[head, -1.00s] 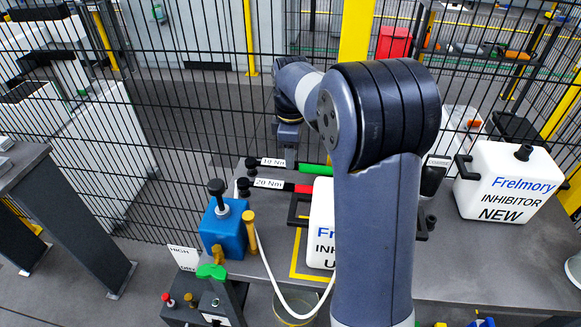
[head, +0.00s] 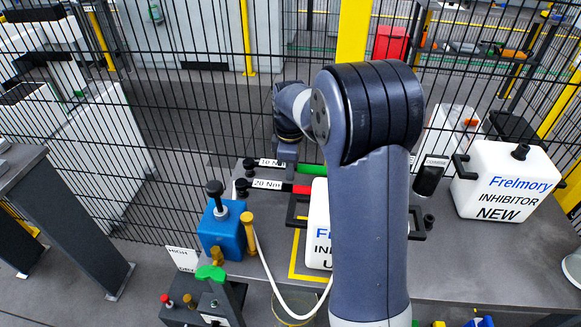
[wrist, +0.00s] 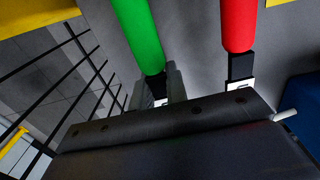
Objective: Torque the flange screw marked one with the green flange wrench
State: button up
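The green flange wrench (head: 312,168) lies on the grey table near the fence, by the "10 Nm" label; its green handle also shows in the wrist view (wrist: 138,35). The red wrench (head: 302,189) lies beside it, by the "20 Nm" label, and shows at the upper right of the wrist view (wrist: 238,25). My gripper (head: 287,164) is at the left end of the green handle, above or beside it. I cannot tell whether it touches. I cannot make out the flange screw marked one.
A blue pump (head: 222,232) with a black knob stands left, with a white hose running from it. A white "INHIBITOR" container (head: 318,225) is partly hidden by my arm; another marked "NEW" (head: 508,180) stands right. Black mesh fencing runs behind the table.

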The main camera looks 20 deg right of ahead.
grip_shut()
notch_tip(320, 180, up, 10)
jog(key=shift+r, duration=0.1)
dwell(0.5)
grip_release()
grip_shut()
